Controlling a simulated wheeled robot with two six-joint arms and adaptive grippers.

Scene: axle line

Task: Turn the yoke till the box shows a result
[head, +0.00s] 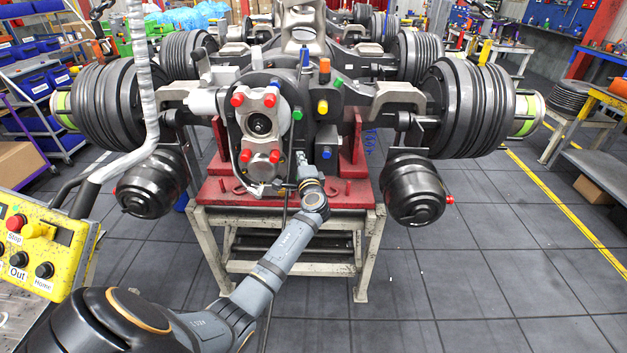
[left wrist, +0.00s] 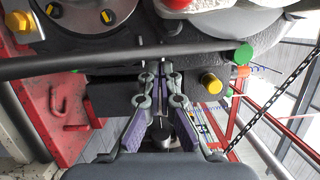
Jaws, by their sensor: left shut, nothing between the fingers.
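What looks like the yoke (head: 259,124) is the grey metal fitting with red caps on the front of the axle housing. It faces me at the middle of the head view. My left gripper (head: 304,162) is low and to the right of it, in front of the housing. In the left wrist view its fingers (left wrist: 162,72) are shut with nothing between them, close to the dark housing. I cannot tell whether the tips touch it. The yellow box (head: 40,245) at the left has Stop, Out and Home buttons and a dark window; no result is readable.
The axle rests on a red plate (head: 220,192) on a pale steel stand (head: 368,250). Black canisters hang at both sides, the right one (head: 414,190) standing clear. A dark bar (left wrist: 60,64) crosses the left wrist view near the fingers.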

